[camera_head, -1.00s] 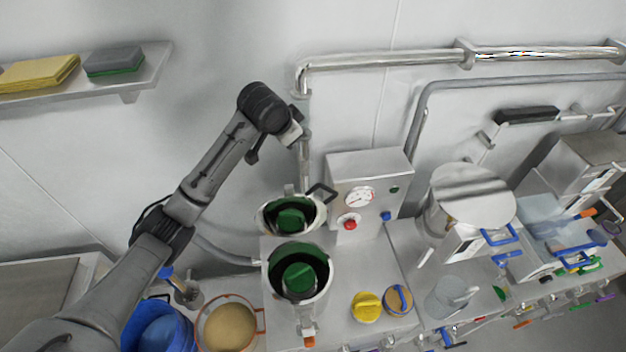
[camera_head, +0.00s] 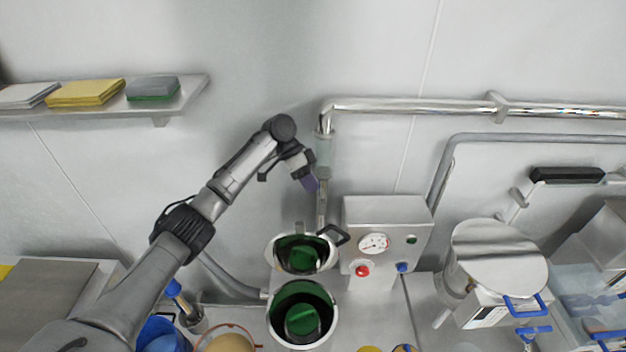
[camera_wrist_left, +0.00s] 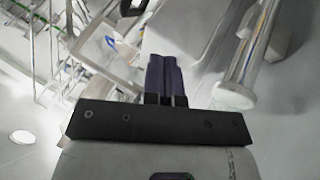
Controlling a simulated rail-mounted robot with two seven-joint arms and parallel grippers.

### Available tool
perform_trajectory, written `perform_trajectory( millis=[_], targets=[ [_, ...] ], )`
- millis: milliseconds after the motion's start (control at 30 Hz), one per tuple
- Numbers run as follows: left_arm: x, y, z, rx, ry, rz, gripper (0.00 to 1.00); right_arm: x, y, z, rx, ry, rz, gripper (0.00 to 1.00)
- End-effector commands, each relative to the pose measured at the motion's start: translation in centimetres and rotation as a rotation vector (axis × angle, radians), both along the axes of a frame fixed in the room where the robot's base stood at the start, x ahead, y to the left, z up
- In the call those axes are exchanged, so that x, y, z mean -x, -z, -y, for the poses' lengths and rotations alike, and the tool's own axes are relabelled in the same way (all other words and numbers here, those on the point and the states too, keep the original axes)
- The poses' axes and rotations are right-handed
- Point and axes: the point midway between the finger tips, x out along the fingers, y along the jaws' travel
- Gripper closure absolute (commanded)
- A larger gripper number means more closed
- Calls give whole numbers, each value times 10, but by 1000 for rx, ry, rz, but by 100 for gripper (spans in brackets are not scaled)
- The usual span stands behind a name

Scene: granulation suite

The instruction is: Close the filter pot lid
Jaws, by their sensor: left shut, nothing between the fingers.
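The filter pot (camera_head: 275,325) is a white-rimmed pot with a dark green inside, at the bottom centre of the head view. Its lid (camera_head: 273,256) stands open behind the pot, its green inner side showing, with a black loop handle (camera_head: 335,235) at its right. My left gripper (camera_head: 311,184) is shut and empty, above and behind the raised lid, close to the wall pipe and apart from the handle. Its purple fingers (camera_wrist_left: 165,78) are together in the left wrist view. My right gripper is not in view.
A control box (camera_head: 385,220) with a gauge and red knob stands right of the lid. A vertical pipe (camera_head: 323,155) on the wall is close beside the gripper. A steel pot (camera_head: 498,258) is further right. A shelf with cloths (camera_head: 87,92) is upper left.

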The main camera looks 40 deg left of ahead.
Motion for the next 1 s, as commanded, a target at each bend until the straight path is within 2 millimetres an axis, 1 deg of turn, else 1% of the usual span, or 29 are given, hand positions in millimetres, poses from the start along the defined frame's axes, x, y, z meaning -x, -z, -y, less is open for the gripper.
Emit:
perform_trajectory(
  millis=[100, 333, 500, 700, 1000],
  targets=[
    [-2, 18, 15, 1, 2, -4, 100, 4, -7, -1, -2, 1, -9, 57],
    [-5, 51, 40, 1, 1, -3, 100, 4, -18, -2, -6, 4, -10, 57],
    [5, 49, 57, -1, 2, -1, 100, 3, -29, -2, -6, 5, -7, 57],
    [12, 51, 69, -2, 0, -1, 100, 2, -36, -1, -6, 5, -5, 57],
    [14, 52, 73, -1, -2, -1, 100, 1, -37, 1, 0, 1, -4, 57]
  ],
)
